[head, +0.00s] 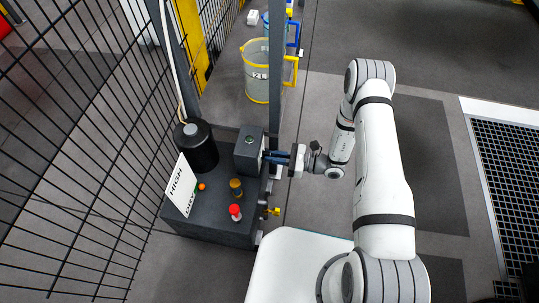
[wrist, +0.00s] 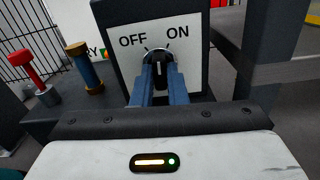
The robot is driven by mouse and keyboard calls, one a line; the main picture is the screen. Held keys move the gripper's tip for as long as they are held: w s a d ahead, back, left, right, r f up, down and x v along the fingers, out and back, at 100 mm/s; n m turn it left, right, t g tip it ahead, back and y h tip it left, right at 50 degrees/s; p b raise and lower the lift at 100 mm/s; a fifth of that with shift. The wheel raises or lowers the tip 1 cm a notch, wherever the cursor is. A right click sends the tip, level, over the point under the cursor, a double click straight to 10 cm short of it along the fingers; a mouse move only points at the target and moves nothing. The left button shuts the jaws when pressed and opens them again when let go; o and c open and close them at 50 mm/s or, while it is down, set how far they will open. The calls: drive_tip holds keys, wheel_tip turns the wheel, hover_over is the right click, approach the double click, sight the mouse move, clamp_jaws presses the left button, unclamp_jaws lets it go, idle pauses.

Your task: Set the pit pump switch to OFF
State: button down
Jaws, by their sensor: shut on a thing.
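The pit pump switch is a round black knob (wrist: 157,56) on a white plate (wrist: 188,70) marked OFF at upper left and ON at upper right. A pale line on the knob looks about upright, between the two words; its exact setting is hard to tell. My gripper (wrist: 159,82) is shut on the knob, with a blue finger on each side of its grip. In the head view my gripper (head: 279,158) reaches from the right to the dark switch box (head: 249,147); the knob's face is hidden there.
A post (head: 276,80) rises close behind my gripper. Mesh fence (head: 75,130) stands left.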

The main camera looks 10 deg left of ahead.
drive_tip(key=n+b, duration=0.1)
drive_tip(key=n, duration=0.3)
drive_tip(key=n+b, duration=0.1)
drive_tip(key=n, duration=0.1)
drive_tip(key=shift+f+n, duration=0.1)
drive_tip(key=shift+n, duration=0.3)
drive_tip(key=c, duration=1.3)
unclamp_jaws()
drive_tip(key=shift+d, duration=0.15)
drive_tip(key=d, duration=0.6)
drive_tip(key=shift+w+d, duration=0.2)
drive_tip(key=shift+d, duration=0.15)
